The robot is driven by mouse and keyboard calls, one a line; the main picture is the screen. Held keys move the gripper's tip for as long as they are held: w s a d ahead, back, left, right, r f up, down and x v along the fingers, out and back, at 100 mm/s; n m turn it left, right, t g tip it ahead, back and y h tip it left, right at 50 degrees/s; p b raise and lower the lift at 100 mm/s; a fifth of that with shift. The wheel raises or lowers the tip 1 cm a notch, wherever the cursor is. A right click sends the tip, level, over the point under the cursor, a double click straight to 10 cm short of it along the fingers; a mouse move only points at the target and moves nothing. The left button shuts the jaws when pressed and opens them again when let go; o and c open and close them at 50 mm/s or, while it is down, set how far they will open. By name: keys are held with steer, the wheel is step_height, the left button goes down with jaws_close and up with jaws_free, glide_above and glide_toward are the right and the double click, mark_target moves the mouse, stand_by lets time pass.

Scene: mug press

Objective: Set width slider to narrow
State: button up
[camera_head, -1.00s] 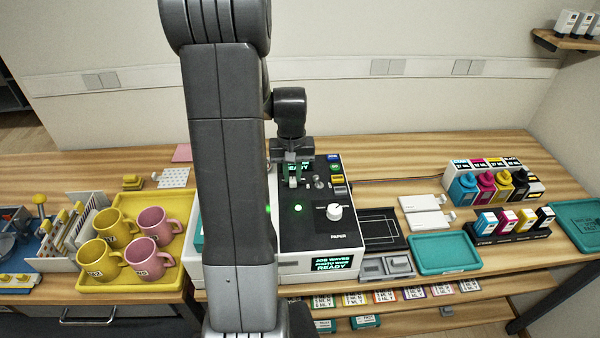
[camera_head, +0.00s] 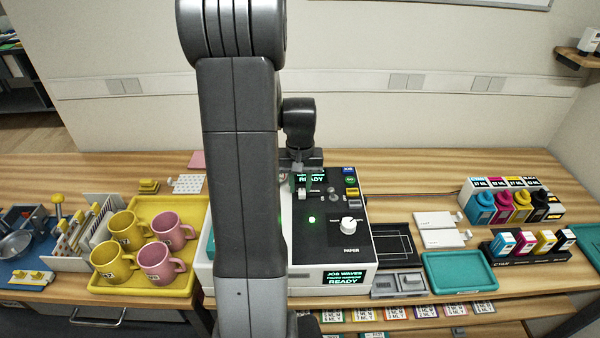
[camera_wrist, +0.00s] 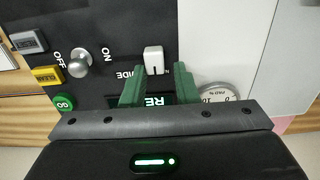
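The black-topped press (camera_head: 330,245) stands on the bench, partly hidden by my arm. Its white slider cap (camera_wrist: 154,60) shows in the wrist view, with the end of the word WIDE to its left. It also shows small in the head view (camera_head: 303,196). My gripper (camera_wrist: 160,85) has its two green fingers apart, one to each side of the cap, with gaps between; no contact is clear. The right finger hides part of the panel beyond the cap. The front display (camera_head: 345,277) appears to read JOB WAVES, PHOTO NARROW, READY; the middle line is small.
A metal toggle (camera_wrist: 79,62) marked ON and OFF, a green GO button (camera_wrist: 64,102) and a yellow button (camera_wrist: 47,75) lie left of the slider in the wrist view. A white knob (camera_head: 348,226) stands on the panel. A yellow tray (camera_head: 150,288) of mugs is left.

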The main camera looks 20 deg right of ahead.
step_height(320, 180, up, 14)
steer(key=b, duration=0.1)
steer(key=shift+f, duration=0.2)
step_height(320, 180, down, 14)
steer(key=shift+r+p, duration=0.15)
steer(key=shift+p, duration=0.4)
steer(key=shift+s+d, duration=0.1)
steer(key=shift+d, duration=0.2)
steer(key=shift+s, duration=0.1)
